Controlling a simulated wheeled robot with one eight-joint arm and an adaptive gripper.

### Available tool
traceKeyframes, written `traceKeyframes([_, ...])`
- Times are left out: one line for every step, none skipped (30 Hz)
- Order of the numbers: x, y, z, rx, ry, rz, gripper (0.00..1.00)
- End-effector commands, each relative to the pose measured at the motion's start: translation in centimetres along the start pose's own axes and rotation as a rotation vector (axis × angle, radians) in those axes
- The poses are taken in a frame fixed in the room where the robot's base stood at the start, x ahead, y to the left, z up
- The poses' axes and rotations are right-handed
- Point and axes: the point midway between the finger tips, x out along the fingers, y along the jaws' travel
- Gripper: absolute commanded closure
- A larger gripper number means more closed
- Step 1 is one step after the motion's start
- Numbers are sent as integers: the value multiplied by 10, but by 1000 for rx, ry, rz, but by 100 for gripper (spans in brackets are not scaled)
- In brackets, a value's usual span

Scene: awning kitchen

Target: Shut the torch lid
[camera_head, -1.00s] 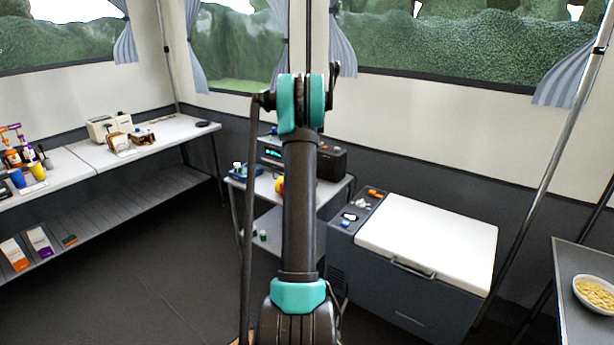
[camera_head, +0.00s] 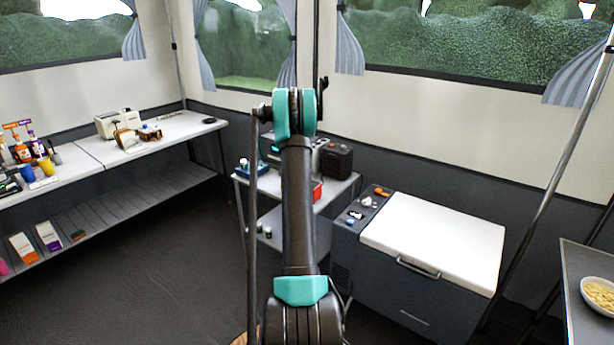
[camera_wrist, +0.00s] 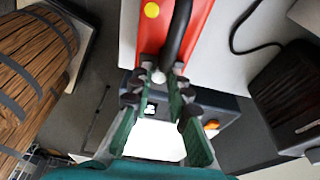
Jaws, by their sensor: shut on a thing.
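A red body with a yellow round spot, which looks like the torch (camera_wrist: 205,22), fills the top middle of the wrist view. A black curved handle or strap runs down its middle. My gripper (camera_wrist: 162,68) has its fingertips closed in at the lower end of this black part, with a small pale knob between them. The exact grip and the lid are hard to make out. In the head view a small patch of the red torch (camera_head: 317,190) shows on the side table, just right of my arm; my gripper is hidden there.
The side table (camera_head: 334,190) also holds a dark radio-like box (camera_head: 336,159). A cooler with a white lid (camera_head: 440,235) stands to its right. A wooden barrel (camera_wrist: 30,65) is at left in the wrist view. Open floor lies at left.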

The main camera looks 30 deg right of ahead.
Motion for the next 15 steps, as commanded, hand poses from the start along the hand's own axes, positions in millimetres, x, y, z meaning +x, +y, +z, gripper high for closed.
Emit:
traceKeyframes([1,1,1,-1,-1,1,100])
traceKeyframes([1,1,1,-1,-1,1,100])
traceKeyframes([1,1,1,-1,-1,1,100])
traceKeyframes([1,1,1,-1,-1,1,81])
traceKeyframes([1,1,1,-1,-1,1,77])
traceKeyframes([1,1,1,-1,-1,1,72])
traceKeyframes([1,1,1,-1,-1,1,68])
traceKeyframes([1,1,1,-1,-1,1,64])
traceKeyframes([1,1,1,-1,-1,1,62])
traceKeyframes([1,0,1,-1,-1,1,62])
traceKeyframes([0,0,0,-1,-1,1,62])
traceKeyframes([0,0,0,-1,-1,1,62])
traceKeyframes([0,0,0,-1,-1,1,62])
traceKeyframes([0,0,0,-1,-1,1,62])
traceKeyframes([0,0,0,-1,-1,1,62])
